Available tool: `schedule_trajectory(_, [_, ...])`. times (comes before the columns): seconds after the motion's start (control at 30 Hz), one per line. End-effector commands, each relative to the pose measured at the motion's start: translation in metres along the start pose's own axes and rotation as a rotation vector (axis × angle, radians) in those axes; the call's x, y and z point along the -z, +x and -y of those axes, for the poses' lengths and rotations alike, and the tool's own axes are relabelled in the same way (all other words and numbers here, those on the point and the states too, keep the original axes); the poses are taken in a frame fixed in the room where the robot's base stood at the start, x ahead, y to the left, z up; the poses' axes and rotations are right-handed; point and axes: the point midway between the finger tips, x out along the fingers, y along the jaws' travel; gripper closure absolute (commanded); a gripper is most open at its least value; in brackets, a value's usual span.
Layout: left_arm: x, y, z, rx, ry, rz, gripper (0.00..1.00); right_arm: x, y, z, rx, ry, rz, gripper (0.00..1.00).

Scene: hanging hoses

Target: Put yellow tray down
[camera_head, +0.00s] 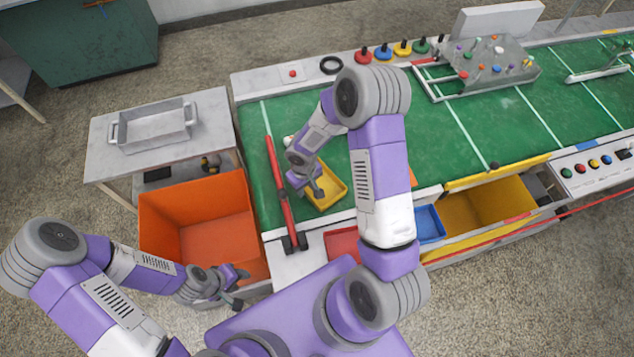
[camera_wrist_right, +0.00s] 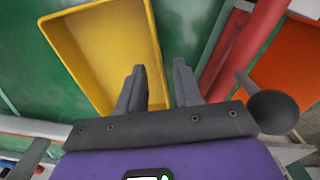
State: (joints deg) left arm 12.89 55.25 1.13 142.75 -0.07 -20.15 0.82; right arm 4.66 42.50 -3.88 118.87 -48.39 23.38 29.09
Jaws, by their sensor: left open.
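The yellow tray (camera_head: 336,191) is on the green table top, close to its front edge and right of a red bar; I see no clear gap beneath it. My right gripper (camera_head: 318,190) is over the tray's left side. In the right wrist view, the right gripper's fingers (camera_wrist_right: 160,80) stand apart on either side of the tray's wall (camera_wrist_right: 150,40), with a gap between them. The tray (camera_wrist_right: 100,50) looks empty there. My left gripper (camera_head: 240,287) is open and empty, low in front of the orange bin.
The red bar (camera_head: 281,190) lies along the table's left end, close to the tray. An orange bin (camera_head: 165,225) stands at the left, below a grey side table with a metal tray (camera_head: 155,125). A yellow bin (camera_head: 490,205) and blue bin (camera_head: 430,225) sit along the front. The green table (camera_head: 480,120) has free room beyond.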

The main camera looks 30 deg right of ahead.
Motion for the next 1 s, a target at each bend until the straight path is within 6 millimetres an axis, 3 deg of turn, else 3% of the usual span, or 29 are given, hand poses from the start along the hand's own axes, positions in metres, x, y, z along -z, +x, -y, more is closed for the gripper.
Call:
schedule_trajectory(0.17, [0.001, 0.005, 0.002, 0.0, 0.0, -0.001, 0.57, -0.001, 0.024, 0.001, 0.0, -0.001, 0.001, 0.66])
schedule_trajectory(0.43, [0.001, 0.005, 0.002, 0.0, 0.0, -0.001, 0.57, -0.001, 0.027, 0.001, 0.0, 0.0, -0.001, 0.66])
schedule_trajectory(0.47, [0.001, 0.005, 0.002, 0.0, 0.0, -0.001, 0.57, -0.001, 0.027, 0.001, 0.0, 0.0, -0.001, 0.68])
schedule_trajectory(0.67, [0.001, 0.005, 0.002, 0.0, 0.0, -0.001, 0.57, -0.001, 0.026, 0.001, 0.0, 0.0, -0.001, 0.98])
schedule_trajectory(1.0, [0.001, 0.005, 0.002, 0.0, 0.0, -0.001, 0.57, 0.0, 0.026, 0.001, 0.0, 0.0, -0.001, 1.0])
